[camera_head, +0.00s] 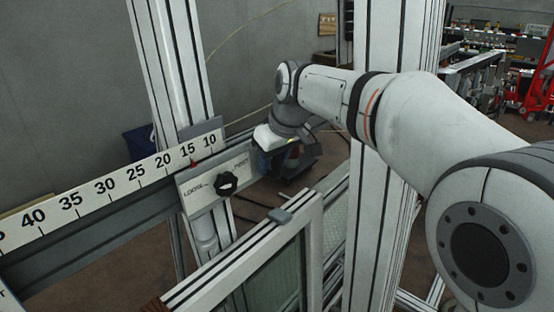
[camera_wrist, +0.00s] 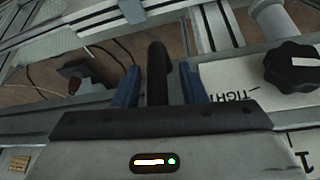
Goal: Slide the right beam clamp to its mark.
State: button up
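The beam clamp is a pale plate (camera_head: 205,191) on the beam, marked LOOSE and TIGHT, with a black knob (camera_head: 226,184). A small red mark (camera_head: 194,165) shows at its top edge, by the 15 on the number scale (camera_head: 110,185). My gripper (camera_head: 277,160) is at the clamp's right end, its fingers mostly hidden in the head view. In the wrist view my gripper (camera_wrist: 160,88) has its blue fingers apart, one on each side of a dark upright handle (camera_wrist: 157,75), with narrow gaps visible. The knob (camera_wrist: 292,67) is to the right there.
An upright post (camera_head: 175,70) stands behind the scale, and a thicker post (camera_head: 380,200) stands right of my gripper. A framed panel (camera_head: 270,255) with a grey block on top stands in front, below the clamp. The beam (camera_head: 90,240) runs clear to the left.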

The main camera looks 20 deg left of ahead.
grip_shut()
dwell(0.3)
dwell(0.3)
